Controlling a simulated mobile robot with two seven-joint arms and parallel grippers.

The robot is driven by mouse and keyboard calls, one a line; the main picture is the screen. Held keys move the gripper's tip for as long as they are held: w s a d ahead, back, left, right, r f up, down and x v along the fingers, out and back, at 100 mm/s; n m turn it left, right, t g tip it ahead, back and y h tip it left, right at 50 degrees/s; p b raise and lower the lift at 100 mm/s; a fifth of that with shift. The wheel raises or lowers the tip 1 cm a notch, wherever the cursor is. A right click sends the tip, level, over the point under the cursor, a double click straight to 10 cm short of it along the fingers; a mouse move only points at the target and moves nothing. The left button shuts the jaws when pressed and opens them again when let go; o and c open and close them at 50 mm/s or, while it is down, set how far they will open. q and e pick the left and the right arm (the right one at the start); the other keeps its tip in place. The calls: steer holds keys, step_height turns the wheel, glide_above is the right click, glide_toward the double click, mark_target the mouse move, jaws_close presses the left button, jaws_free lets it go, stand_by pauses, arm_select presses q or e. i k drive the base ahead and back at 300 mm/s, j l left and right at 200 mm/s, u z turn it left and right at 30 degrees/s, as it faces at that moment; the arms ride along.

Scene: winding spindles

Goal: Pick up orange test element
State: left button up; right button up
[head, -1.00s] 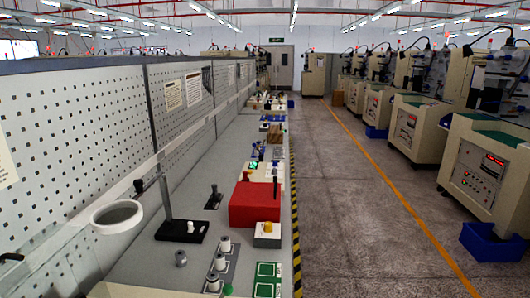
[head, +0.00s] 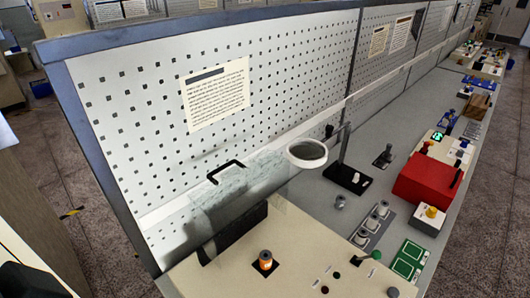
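The orange test element (head: 265,261) is a small upright cylinder with an orange band and a grey top. It stands on a black square on the beige panel (head: 225,277) at the near end of the bench, low in the middle of the head view. Neither of my grippers shows in this view, so their distance to the element and their state cannot be seen.
Behind the element are a dark block (head: 232,236) and a clear box with a black handle (head: 226,171). A magnifier lamp (head: 307,154), a row of grey spindles (head: 372,224), green boards (head: 409,258) and a red box (head: 425,180) stand to the right. A perforated wall (head: 290,80) backs the bench.

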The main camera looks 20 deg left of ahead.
mark_target(266, 256)
steer(key=u, duration=0.5)
steer(key=j+z, duration=0.35)
steer(key=j, duration=0.2)
steer(key=i+j+z, duration=0.15)
steer(key=j+z, duration=0.5)
steer(key=k+j+z, duration=0.2)
steer(key=j+z, duration=0.15)
steer(key=j, duration=0.1)
